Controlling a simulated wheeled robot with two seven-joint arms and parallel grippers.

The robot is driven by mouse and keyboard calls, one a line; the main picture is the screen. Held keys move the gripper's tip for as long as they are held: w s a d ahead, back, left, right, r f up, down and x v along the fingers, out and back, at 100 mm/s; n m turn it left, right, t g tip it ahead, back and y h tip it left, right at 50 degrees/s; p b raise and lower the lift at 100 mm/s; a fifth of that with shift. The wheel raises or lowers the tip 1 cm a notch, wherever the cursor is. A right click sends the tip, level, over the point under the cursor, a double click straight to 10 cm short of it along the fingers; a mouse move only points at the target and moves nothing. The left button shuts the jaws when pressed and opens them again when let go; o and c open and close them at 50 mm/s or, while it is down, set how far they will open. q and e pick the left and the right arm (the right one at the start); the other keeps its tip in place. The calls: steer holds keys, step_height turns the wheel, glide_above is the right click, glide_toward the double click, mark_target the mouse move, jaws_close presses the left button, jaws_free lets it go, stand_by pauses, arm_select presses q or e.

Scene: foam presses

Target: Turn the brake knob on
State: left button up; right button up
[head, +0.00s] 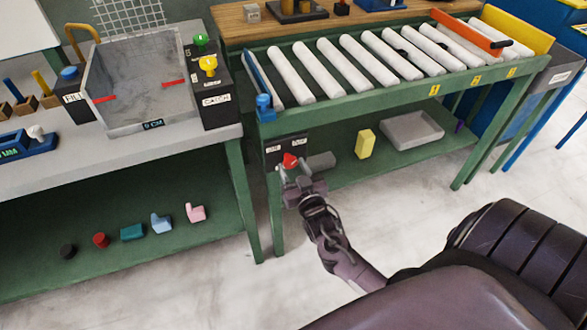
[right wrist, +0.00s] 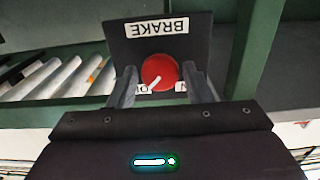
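The brake knob (head: 289,160) is a red round knob on a black panel (head: 272,149) at the left front leg of the roller table. In the right wrist view the red knob (right wrist: 159,70) sits below a white BRAKE label (right wrist: 155,27). Its white pointer aims to the lower left, toward a small label partly hidden by my finger. My right gripper (head: 305,168) is at the panel. In the wrist view its fingers (right wrist: 160,84) stand apart on either side of the knob, with a visible gap on each side; contact cannot be told. My left gripper is not in view.
The roller table (head: 375,85) stands above the panel, its green leg (head: 276,215) close by. A yellow block (head: 365,144) and a grey tray (head: 411,130) are on its lower shelf. A grey workbench (head: 60,165) with a clear box is at left. The floor in front is clear.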

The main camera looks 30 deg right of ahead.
steer(key=c, duration=0.6)
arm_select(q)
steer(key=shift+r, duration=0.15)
arm_select(e)
steer(key=shift+n+p, duration=0.3)
steer(key=shift+n, duration=0.1)
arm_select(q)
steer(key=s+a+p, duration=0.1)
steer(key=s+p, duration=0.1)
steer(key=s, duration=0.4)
arm_select(e)
steer(key=n, duration=0.3)
steer(key=shift+r+n, duration=0.15)
steer(key=shift+n, duration=0.25)
steer(key=shift+d+n+p, duration=0.1)
steer(key=shift+n+p, duration=0.5)
steer(key=shift+n, duration=0.3)
steer(key=n+p, duration=0.2)
steer(key=n, duration=0.3)
steer(key=n+p, duration=0.2)
steer(key=n, duration=0.2)
steer(key=shift+n, duration=0.3)
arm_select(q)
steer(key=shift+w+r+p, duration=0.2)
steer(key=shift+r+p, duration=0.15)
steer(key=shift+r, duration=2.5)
arm_select(e)
steer(key=shift+n, duration=1.2)
